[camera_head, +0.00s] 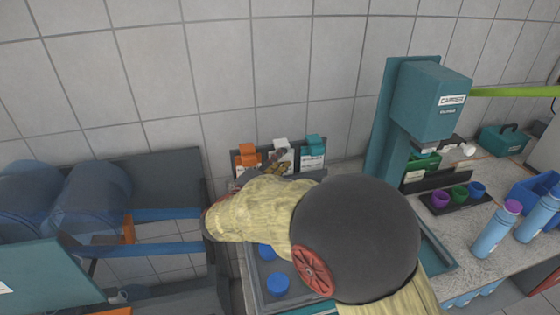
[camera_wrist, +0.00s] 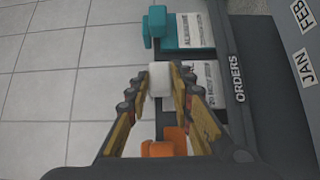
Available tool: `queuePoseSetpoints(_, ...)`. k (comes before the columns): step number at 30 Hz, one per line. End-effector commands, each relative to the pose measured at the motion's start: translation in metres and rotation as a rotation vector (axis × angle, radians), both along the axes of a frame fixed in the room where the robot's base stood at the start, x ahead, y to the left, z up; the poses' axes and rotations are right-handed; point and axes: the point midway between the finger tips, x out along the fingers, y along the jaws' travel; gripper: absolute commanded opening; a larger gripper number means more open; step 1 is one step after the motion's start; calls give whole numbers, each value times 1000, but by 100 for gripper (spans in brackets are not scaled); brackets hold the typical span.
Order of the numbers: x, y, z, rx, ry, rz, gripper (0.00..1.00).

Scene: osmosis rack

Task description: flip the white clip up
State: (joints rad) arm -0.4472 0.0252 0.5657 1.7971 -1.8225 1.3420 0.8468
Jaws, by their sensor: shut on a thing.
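The white clip (camera_wrist: 160,79) is between the fingertips of my gripper (camera_wrist: 160,84) in the wrist view. The fingers are shut on it, one on each side. In the head view the white clip (camera_head: 281,143) shows between an orange clip and a teal clip on the orders rack by the wall. My gripper (camera_head: 277,162) reaches up to it there, partly hidden by my own arm. A white printed paper (camera_wrist: 203,80) lies behind the clip. Whether the clip is tilted up is hard to tell.
The orange clip (camera_wrist: 163,148) and teal clip (camera_wrist: 157,26) are close on either side. The dark rack edge marked ORDERS (camera_wrist: 237,75) runs beside them. A teal machine (camera_head: 432,100) stands to the right. Blue caps (camera_head: 277,284) sit in a tray under my arm.

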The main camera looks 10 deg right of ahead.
Motion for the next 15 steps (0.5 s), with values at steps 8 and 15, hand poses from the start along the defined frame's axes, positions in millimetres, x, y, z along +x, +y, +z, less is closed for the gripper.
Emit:
queuePoseSetpoints(8, 0, 0, -1, 0, 1, 0, 0)
queuePoseSetpoints(15, -1, 0, 1, 0, 13, -1, 0)
